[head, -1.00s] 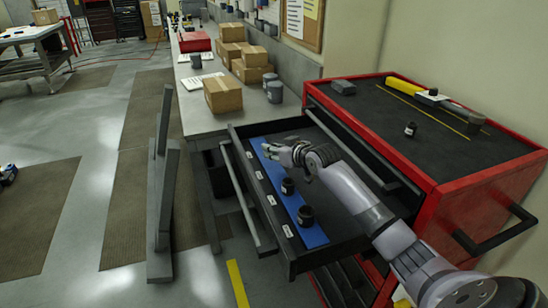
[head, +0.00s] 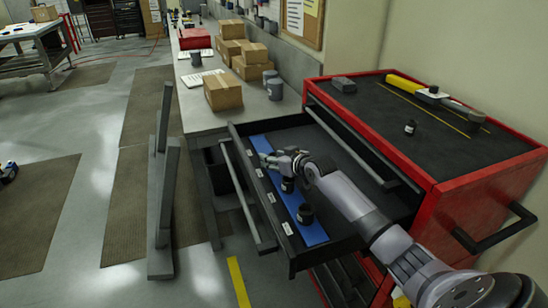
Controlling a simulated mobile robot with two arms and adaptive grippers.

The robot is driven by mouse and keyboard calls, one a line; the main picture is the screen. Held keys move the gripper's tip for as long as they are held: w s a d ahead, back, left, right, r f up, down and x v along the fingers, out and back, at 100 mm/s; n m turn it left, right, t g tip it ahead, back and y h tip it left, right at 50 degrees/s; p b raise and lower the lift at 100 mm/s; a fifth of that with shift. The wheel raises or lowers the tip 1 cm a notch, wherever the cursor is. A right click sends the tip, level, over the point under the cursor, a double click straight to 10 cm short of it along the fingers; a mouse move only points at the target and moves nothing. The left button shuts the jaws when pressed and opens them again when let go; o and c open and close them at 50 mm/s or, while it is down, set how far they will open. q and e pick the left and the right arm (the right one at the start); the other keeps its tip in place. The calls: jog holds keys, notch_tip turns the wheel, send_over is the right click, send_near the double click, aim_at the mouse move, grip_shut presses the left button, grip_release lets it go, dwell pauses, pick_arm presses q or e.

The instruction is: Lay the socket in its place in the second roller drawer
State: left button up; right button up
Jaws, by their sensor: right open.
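The roller cabinet's drawer (head: 350,232) is pulled open. A blue strip (head: 316,236) with white labels beside it lies along its front side. Another black socket (head: 410,128) stands on the cabinet top. My right gripper (head: 266,160) is open above the strip's far half. I see nothing held in it. What lies directly under it is hidden. My left gripper is out of view.
The red cabinet (head: 490,185) has a black top with a yellow-and-grey tool (head: 428,95) and a grey block (head: 343,85). A bench (head: 205,118) with cardboard boxes (head: 223,92) and grey cups (head: 275,90) stands behind. A grey upright stand (head: 162,200) is left of the drawer.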

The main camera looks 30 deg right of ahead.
jog(key=shift+r, duration=0.1)
jog(key=shift+r, duration=0.1)
jog(key=shift+s, duration=0.35)
jog(key=b+v, duration=0.1)
jog(key=v, duration=0.9)
jog(key=shift+s+r+b, duration=0.15)
jog(key=shift+b, duration=0.15)
jog(key=shift+s+r, duration=0.25)
jog(key=shift+s, duration=0.15)
